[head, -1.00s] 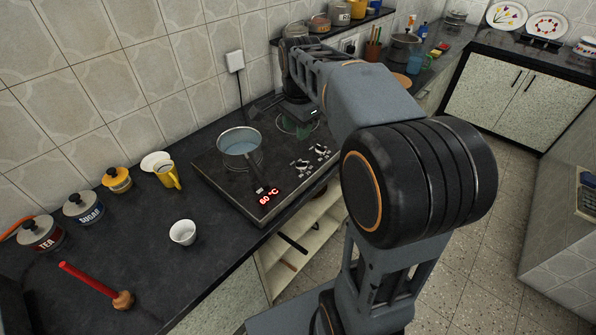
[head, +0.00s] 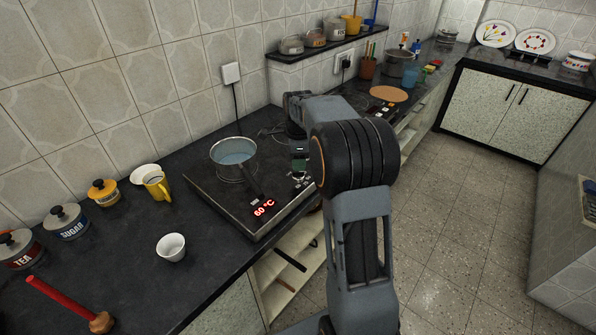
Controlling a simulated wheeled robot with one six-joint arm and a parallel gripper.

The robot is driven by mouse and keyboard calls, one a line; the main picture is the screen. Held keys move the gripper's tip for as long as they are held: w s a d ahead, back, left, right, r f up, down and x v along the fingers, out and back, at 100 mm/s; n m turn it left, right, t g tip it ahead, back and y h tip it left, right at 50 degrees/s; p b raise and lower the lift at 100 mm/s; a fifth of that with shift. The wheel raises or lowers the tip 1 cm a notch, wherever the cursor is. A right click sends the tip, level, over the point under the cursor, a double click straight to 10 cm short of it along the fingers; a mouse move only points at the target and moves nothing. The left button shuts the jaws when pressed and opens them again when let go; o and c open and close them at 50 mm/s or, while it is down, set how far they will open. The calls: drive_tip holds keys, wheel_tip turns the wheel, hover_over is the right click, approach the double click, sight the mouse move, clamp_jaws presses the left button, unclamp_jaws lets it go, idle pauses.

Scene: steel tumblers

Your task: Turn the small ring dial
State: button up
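The dials sit on the front right of the black hotplate (head: 215,205). One silver dial (head: 300,179) shows just below my gripper (head: 299,163); the other is hidden behind my arm. I cannot tell which part is the small ring. My gripper points down over the dial area, close above the visible dial; whether it touches is unclear. Its fingers are too small and dark to show whether they are open or shut. A red display (head: 263,207) on the hotplate's front reads 60 °C. A steel pan (head: 234,152) of bluish liquid stands on the left of the hotplate, its handle toward the display.
A white cup (head: 171,247), a yellow mug (head: 157,186) and lidded jars (head: 66,221) stand left of the hotplate. A red-handled plunger (head: 60,302) lies in front of them. A shelf with tins (head: 315,38) is on the wall behind. The floor at right is clear.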

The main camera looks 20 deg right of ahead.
sight(298, 176)
drive_tip(key=shift+f, duration=1.95)
drive_tip(key=shift+c, duration=0.3)
clamp_jaws()
